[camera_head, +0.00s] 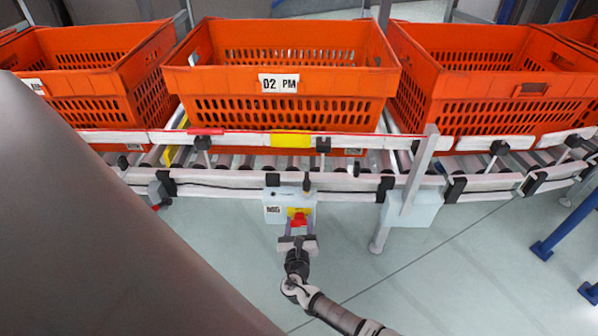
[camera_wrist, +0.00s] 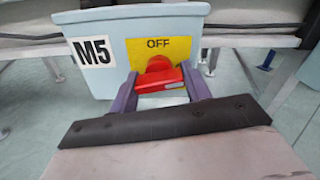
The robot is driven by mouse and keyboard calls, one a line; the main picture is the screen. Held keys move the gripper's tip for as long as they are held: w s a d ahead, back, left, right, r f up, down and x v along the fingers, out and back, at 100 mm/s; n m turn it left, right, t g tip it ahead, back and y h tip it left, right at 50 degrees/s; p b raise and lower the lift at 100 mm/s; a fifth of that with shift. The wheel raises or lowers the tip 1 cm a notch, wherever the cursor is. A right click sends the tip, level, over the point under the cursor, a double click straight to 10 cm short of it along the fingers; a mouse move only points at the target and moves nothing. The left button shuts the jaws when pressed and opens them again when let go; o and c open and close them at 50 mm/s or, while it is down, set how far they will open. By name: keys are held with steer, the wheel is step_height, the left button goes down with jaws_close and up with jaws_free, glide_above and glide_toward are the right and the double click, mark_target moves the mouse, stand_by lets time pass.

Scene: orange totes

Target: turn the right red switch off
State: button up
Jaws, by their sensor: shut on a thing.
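The red switch (camera_wrist: 158,76) sits on a yellow plate (camera_wrist: 140,50) marked OFF, on a light blue box (camera_wrist: 100,30) labelled M5. Its handle lies roughly crosswise, slightly higher at the right. In the head view the red switch (camera_head: 298,219) is on the box front (camera_head: 276,212), below the conveyor. My gripper (camera_wrist: 161,82) has its purple fingers on the left and right ends of the handle, shut on it. In the head view my gripper (camera_head: 298,228) reaches the box from below. The fingertips partly hide the handle's ends.
Orange totes (camera_head: 280,75) stand on the roller conveyor (camera_head: 235,180) above the box. A second light blue box (camera_head: 425,210) and a metal post (camera_head: 418,170) are to the right. A small grey fixture with red (camera_head: 157,195) is at left. The floor in front is clear.

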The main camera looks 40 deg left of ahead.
steer(key=n+p, duration=0.3)
steer(key=p, duration=0.2)
steer(key=shift+r+n, duration=0.4)
steer(key=shift+c, duration=0.2)
steer(key=shift+o, duration=0.2)
steer(key=n+p, duration=0.4)
steer(key=p, duration=0.2)
steer(key=shift+n, duration=0.3)
steer(key=n+p, duration=0.3)
steer(key=shift+d+f, duration=0.1)
steer(key=shift+w+f+n+p, duration=0.1)
steer(key=shift+n+p, duration=1.4)
steer(key=shift+n, duration=0.7)
steer(key=o, duration=1)
steer(key=shift+c, duration=0.2)
steer(key=shift+d, duration=0.1)
